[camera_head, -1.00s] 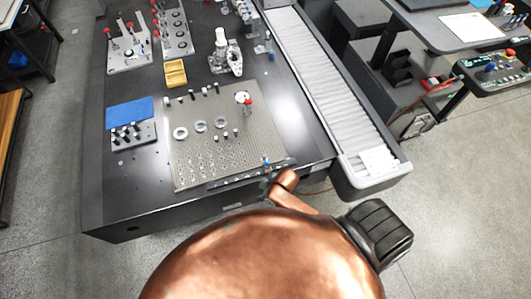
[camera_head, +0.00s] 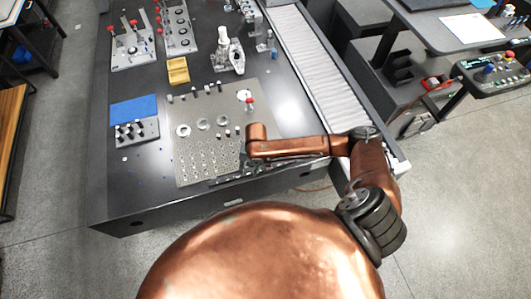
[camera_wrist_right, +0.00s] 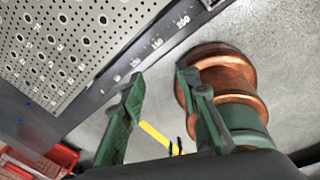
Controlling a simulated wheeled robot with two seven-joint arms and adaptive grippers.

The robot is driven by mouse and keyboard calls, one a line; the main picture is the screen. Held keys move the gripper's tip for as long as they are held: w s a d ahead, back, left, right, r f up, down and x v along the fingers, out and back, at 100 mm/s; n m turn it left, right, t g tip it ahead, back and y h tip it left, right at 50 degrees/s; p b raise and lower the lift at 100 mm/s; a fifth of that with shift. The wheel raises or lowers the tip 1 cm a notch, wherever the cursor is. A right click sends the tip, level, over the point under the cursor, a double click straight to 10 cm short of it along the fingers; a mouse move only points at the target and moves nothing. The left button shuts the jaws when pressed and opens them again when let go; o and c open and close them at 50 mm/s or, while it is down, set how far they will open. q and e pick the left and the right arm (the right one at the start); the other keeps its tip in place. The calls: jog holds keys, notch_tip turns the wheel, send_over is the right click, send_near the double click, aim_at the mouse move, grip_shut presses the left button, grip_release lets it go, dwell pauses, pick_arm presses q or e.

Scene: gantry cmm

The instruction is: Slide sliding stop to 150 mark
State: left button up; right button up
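In the head view a dark scale rail (camera_head: 222,181) runs along the front edge of the perforated plate (camera_head: 200,160). My right arm crosses over the rail's right part, and the sliding stop is not clearly visible there. My right gripper (camera_head: 246,168) hangs low near the rail, mostly hidden by its own wrist. In the right wrist view its two green fingers (camera_wrist_right: 160,100) are apart with nothing between them. The rail (camera_wrist_right: 145,57) shows beyond the fingertips with small printed numbers; one looks like 150. My left gripper is not in view.
The plate carries several rings and small posts. A blue pad (camera_head: 134,110), a yellow block (camera_head: 178,70) and a white-topped fixture (camera_head: 228,55) stand around it. A ribbed conveyor (camera_head: 318,70) runs along the right side.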

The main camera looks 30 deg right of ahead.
jog(key=w+d+r+n, duration=0.1)
jog(key=d, duration=0.2)
jog(key=w+d+r+n+h, duration=0.1)
jog(key=w+d, duration=0.1)
jog(key=d, duration=0.2)
jog(key=w+d+r, duration=0.1)
jog(key=w+d, duration=0.1)
jog(key=d, duration=0.2)
jog(key=shift+d+r+n+h, duration=0.1)
jog(key=shift+n+h, duration=0.3)
jog(key=shift+w+d, duration=0.15)
jog(key=shift+d, duration=0.1)
notch_tip(320, 180, down, 8)
jog(key=shift+r, duration=0.2)
jog(key=shift+c, duration=0.2)
grip_shut()
